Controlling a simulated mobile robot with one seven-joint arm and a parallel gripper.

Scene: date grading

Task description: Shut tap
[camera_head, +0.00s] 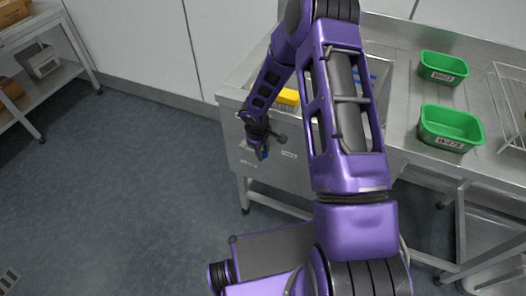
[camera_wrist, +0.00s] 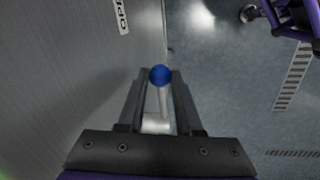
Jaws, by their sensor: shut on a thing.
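The tap lever shows in the wrist view as a pale metal stem with a blue ball end (camera_wrist: 160,75). It lies between the two fingers of my gripper (camera_wrist: 158,95), which is shut on it. In the head view my gripper (camera_head: 262,148) is at the front face of the steel sink unit (camera_head: 226,98), low at its left part. A small blue spot (camera_head: 264,154) shows at the fingertips there. The tap body is mostly hidden by my gripper and arm.
A white label (camera_wrist: 122,16), seemingly "open" upside down, is on the steel panel left of my gripper. Green trays (camera_head: 443,68) (camera_head: 450,128) and a wire rack (camera_head: 508,100) stand on the counter at right. A yellow thing (camera_head: 287,96) lies in the basin.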

